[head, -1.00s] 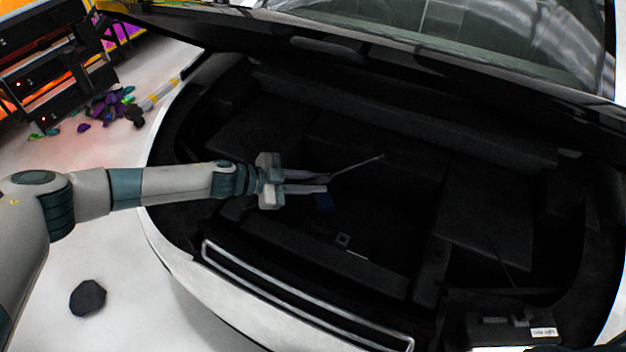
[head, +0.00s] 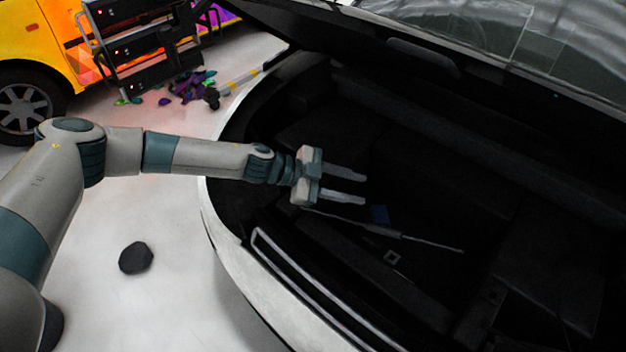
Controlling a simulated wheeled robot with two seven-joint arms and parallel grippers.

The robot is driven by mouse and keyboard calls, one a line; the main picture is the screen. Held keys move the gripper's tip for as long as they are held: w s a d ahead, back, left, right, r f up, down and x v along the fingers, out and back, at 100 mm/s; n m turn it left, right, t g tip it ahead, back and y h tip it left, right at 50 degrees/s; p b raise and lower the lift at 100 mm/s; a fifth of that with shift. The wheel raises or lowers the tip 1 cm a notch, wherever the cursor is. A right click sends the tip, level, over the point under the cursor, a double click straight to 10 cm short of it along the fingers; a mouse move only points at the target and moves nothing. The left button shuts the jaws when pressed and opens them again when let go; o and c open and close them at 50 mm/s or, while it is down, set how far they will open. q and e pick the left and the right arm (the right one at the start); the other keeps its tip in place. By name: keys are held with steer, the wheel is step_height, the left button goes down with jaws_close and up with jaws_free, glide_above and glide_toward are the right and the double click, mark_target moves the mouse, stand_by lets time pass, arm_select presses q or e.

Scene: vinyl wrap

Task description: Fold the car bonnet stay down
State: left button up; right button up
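The bonnet stay (head: 385,231) is a thin grey rod with a thicker middle part. It lies low and nearly flat across the front of the dark bay, running from below my gripper down to the right. My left gripper (head: 365,187) is over the bay, above and behind the stay in the picture. Its two fingers are apart with nothing between them, and the stay is clear of them. The raised bonnet (head: 425,62) spans the top of the view. My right gripper is not in view.
The white front edge of the car (head: 232,258) curves below my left arm. A dark round object (head: 136,258) lies on the pale floor at left.

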arm_select(q)
steer(key=b+v, duration=0.2)
steer(key=v, duration=0.8)
steer(key=shift+a+r+b, duration=0.15)
steer(key=shift+a+b, duration=0.2)
steer(key=shift+s, duration=0.1)
